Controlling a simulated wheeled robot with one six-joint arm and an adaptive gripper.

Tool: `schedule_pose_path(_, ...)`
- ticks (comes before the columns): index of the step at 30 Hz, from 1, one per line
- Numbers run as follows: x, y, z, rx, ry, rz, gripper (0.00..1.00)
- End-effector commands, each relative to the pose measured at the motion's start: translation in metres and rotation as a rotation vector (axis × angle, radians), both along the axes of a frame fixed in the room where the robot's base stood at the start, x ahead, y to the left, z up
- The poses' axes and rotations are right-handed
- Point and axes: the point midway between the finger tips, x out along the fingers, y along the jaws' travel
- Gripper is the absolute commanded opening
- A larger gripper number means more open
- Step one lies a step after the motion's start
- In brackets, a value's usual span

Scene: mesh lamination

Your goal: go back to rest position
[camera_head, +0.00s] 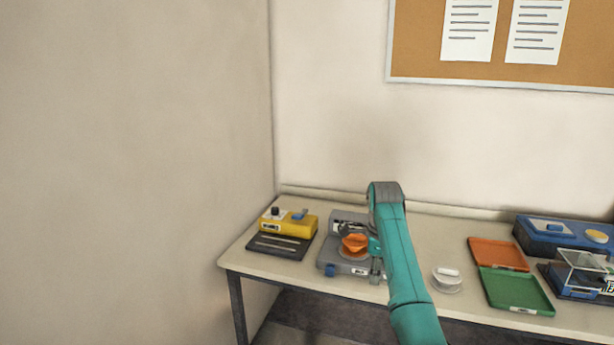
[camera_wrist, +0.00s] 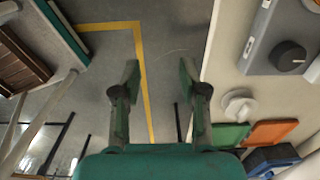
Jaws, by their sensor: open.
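My gripper (camera_wrist: 160,85) is open in the wrist view, its two green-tipped fingers apart with nothing between them. Floor with a yellow line shows beyond the fingers, and the table edge is just to their right. In the head view my gripper (camera_head: 376,268) hangs below my teal arm, at the right side of the grey device (camera_head: 335,268). It is small there and partly hidden by the arm. An orange round piece (camera_head: 354,242) is on the grey device. Part of a grey device with a black knob (camera_wrist: 287,56) shows at upper right in the wrist view.
A yellow device (camera_head: 288,223) and a dark tray (camera_head: 278,247) stand at the table's left. A white handled piece (camera_head: 447,275), an orange tray (camera_head: 498,253), a green tray (camera_head: 515,291) and blue devices (camera_head: 560,236) are to the right. A pinboard (camera_head: 420,50) hangs above.

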Motion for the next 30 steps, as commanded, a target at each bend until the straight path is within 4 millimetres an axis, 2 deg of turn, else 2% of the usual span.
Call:
schedule_pose_path(11,-0.004,0.0,-0.054,-0.003,-0.046,0.07,0.43)
schedule_pose_path(17,-0.011,0.0,-0.1,-0.007,-0.089,0.136,0.43)
schedule_pose_path(23,-0.031,0.0,-0.171,-0.023,-0.161,0.243,0.43)
schedule_pose_path(30,-0.073,0.0,-0.259,-0.06,-0.272,0.404,0.43)
